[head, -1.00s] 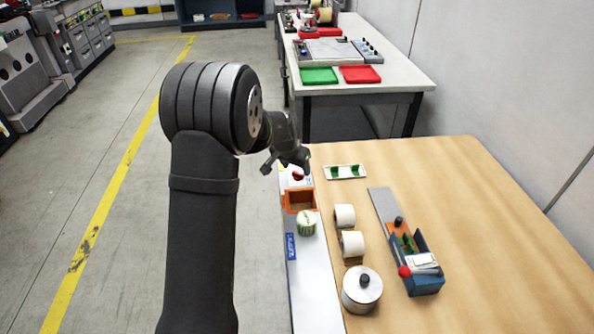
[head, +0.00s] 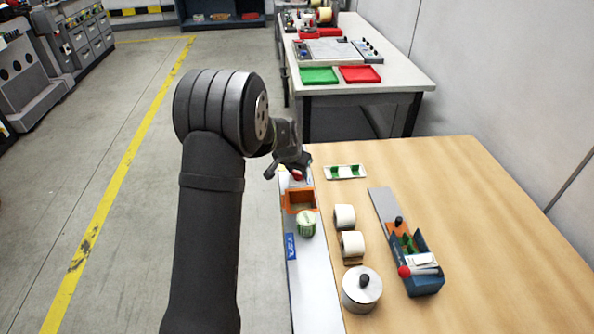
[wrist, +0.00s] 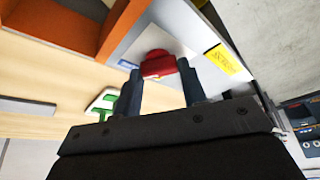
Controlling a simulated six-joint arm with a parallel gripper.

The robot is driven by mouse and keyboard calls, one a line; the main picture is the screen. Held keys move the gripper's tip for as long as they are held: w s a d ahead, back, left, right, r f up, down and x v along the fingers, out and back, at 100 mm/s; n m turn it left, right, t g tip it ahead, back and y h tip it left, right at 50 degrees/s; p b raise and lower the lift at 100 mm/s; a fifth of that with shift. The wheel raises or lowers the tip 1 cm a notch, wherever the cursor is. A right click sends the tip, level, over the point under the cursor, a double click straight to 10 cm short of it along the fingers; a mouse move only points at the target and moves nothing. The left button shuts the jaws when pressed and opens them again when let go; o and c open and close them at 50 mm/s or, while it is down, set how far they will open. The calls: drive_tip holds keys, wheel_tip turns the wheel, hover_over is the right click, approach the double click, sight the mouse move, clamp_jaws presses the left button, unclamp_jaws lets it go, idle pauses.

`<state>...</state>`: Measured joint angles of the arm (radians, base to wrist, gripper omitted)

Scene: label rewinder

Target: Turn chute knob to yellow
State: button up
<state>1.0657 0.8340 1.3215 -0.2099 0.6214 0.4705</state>
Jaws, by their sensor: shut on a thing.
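The red chute knob (wrist: 158,63) sits on a pale panel (wrist: 190,45), between my two fingertips in the wrist view. A yellow label (wrist: 220,59) lies on one side of it and a small blue label (wrist: 127,64) on the other. My gripper (wrist: 160,70) is shut on the knob. In the head view my gripper (head: 287,170) is down at the knob (head: 298,175), at the far end of the white strip. The fingers partly hide the knob there, and I cannot tell which way it points.
White rolls (head: 345,217), a metal canister (head: 361,289) and a blue device (head: 424,275) stand to the right. A white tray with green pieces (head: 345,172) lies nearby.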

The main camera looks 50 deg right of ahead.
drive_tip(key=shift+n, duration=0.3)
drive_tip(key=n+t, duration=0.1)
drive_tip(key=n, duration=0.2)
drive_tip(key=shift+s+y, duration=0.1)
drive_tip(key=shift+y, duration=0.3)
drive_tip(key=n+t, duration=0.1)
drive_tip(key=n, duration=0.3)
drive_tip(key=shift+d+y, duration=0.1)
drive_tip(key=shift+y, duration=0.3)
drive_tip(key=n+t+y, duration=0.1)
drive_tip(key=n, duration=0.2)
drive_tip(key=n+y, duration=0.1)
drive_tip(key=n, duration=0.2)
drive_tip(key=shift+s+d+t, duration=0.15)
drive_tip(key=shift+t, duration=0.25)
drive_tip(key=shift+o, duration=0.2)
drive_tip(key=shift+n, duration=0.3)
drive_tip(key=o, duration=1)
drive_tip(key=shift+c, duration=0.2)
